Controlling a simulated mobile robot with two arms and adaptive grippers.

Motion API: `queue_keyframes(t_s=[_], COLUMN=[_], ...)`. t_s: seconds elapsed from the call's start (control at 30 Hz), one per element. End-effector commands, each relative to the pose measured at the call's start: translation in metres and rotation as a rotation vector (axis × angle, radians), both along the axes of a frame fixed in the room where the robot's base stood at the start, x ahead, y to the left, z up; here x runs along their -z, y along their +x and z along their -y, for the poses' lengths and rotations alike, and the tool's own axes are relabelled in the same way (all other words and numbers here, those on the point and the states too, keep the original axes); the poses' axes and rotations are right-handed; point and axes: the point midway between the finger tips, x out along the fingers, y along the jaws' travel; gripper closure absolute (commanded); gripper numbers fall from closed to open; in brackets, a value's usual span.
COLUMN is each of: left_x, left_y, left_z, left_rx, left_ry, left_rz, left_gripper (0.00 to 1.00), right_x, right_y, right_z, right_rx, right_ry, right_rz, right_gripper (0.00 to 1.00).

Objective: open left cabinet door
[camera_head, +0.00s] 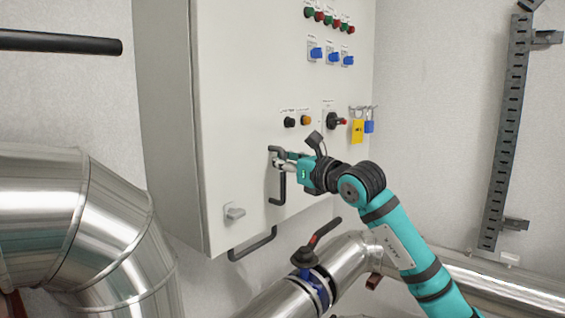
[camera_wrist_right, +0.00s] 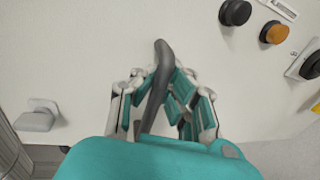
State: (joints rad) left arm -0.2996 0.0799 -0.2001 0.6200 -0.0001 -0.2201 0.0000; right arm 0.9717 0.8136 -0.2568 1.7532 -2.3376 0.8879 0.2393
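The pale cabinet door (camera_head: 250,110) stands in the middle of the head view and appears closed. A dark, bent bar handle (camera_head: 282,188) sits low on its front; it also shows in the wrist view (camera_wrist_right: 162,58). My right gripper (camera_head: 279,160) is at the upper part of this handle. In the wrist view the handle passes between its fingers (camera_wrist_right: 164,85), which close in on both sides of it. My teal forearm and the gripper body hide part of the door and handle. My left gripper is not in view.
A grey latch (camera_head: 234,212) sits left of the handle. Knobs (camera_head: 290,122), lamps and a yellow tag (camera_head: 357,131) are on the door. Below are a valve lever (camera_head: 325,233) and a shiny pipe (camera_head: 350,262). A large bent duct (camera_head: 100,225) stands left. A dark bar (camera_head: 60,42) is upper left.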

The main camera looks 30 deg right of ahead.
Motion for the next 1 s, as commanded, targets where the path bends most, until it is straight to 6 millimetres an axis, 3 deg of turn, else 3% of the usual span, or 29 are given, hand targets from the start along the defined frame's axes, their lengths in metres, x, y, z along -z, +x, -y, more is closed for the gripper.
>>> queue_keyframes(t_s=[0.27,0.77,1.0], left_x=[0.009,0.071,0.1], left_y=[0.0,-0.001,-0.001], left_z=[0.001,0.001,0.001], left_rx=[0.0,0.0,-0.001], left_ry=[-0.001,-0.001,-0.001], left_rz=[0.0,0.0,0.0], left_gripper=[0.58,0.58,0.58], right_x=[0.005,0.011,0.009], right_y=[-0.009,-0.103,-0.15], right_z=[0.01,0.079,0.124], right_rx=[-0.012,-0.191,-0.292], right_ry=[-0.003,-0.003,0.003], right_rz=[-0.004,-0.016,-0.016], right_gripper=[1.0,1.0,1.0])
